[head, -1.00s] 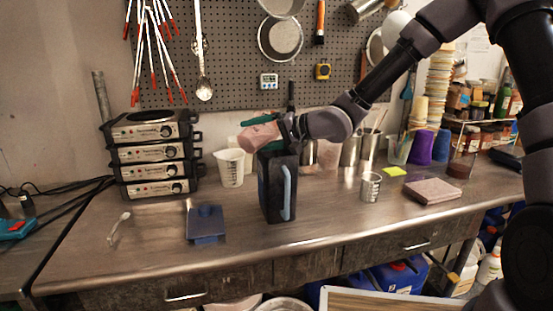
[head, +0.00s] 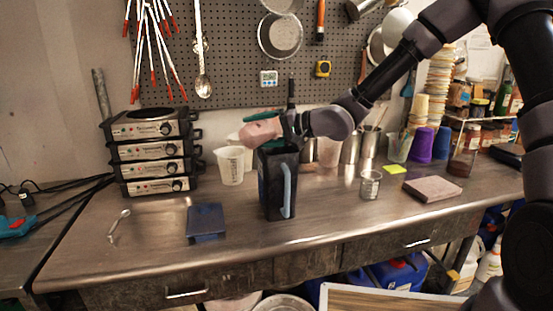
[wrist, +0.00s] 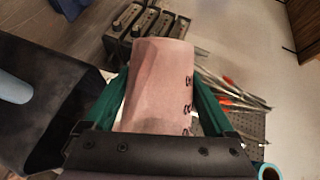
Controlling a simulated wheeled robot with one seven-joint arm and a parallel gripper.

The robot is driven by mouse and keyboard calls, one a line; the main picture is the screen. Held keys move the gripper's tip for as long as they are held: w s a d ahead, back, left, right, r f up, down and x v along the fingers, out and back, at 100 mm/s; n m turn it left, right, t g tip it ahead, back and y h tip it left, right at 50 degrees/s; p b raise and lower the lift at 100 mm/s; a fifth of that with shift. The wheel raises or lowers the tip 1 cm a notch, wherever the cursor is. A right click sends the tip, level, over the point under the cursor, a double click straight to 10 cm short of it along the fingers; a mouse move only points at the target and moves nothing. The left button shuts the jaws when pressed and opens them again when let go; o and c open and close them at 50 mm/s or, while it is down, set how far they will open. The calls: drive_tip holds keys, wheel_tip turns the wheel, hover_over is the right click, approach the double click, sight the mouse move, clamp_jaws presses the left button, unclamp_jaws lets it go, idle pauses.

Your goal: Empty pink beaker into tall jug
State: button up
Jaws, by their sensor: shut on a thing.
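The pink beaker (head: 261,131) is held on its side, close to horizontal, at the rim height of the tall jug. It also fills the middle of the wrist view (wrist: 157,85), with dark marks along its right side. My gripper (head: 268,118) is shut on it, its green fingers on either side of the beaker (wrist: 160,92). The tall dark jug (head: 270,192) stands upright on the bench with its pale blue handle facing front. It shows at the left of the wrist view (wrist: 55,100). The contents of both are hidden.
Stacked hotplates (head: 152,150) and a white measuring jug (head: 230,166) stand to the left. A blue block (head: 205,221) lies front left. A metal cup (head: 370,185) and a pinkish slab (head: 432,188) lie right. The bench front is mostly clear.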

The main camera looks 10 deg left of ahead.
drive_tip(key=shift+w+d+r+m+p, duration=0.3)
drive_tip(key=shift+w+m+p, duration=0.15)
drive_tip(key=shift+p, duration=0.1)
idle(0.6)
drive_tip(key=shift+w+f+m+g+y+p, duration=0.15)
drive_tip(key=shift+f+m+g+y+p, duration=0.1)
drive_tip(key=shift+m+g+y+p, duration=0.25)
idle(0.6)
